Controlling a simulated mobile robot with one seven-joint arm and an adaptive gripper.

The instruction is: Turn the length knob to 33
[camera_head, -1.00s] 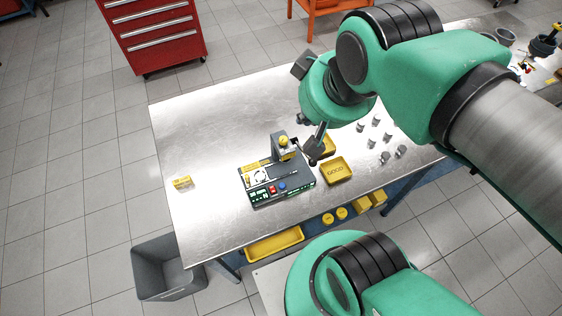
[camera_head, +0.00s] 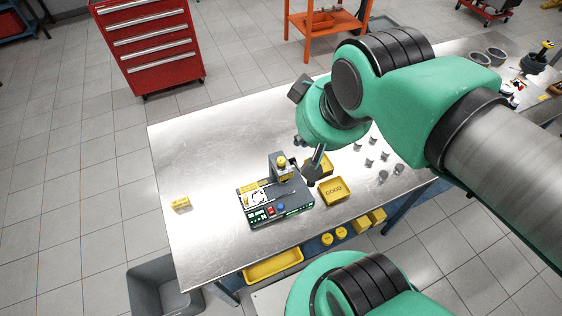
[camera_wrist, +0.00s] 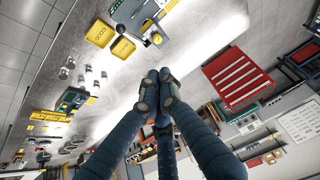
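I cannot read any scale or tell which knob is the length knob. Part of the device shows at the top of the wrist view (camera_wrist: 152,27).
A yellow tray marked GOOD (camera_head: 333,191) is right of the device, with another yellow tray partly hidden behind it. Several small grey metal parts (camera_head: 371,162) stand farther right. A yellow block (camera_head: 181,204) lies at the left. The table's left side is mostly clear.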

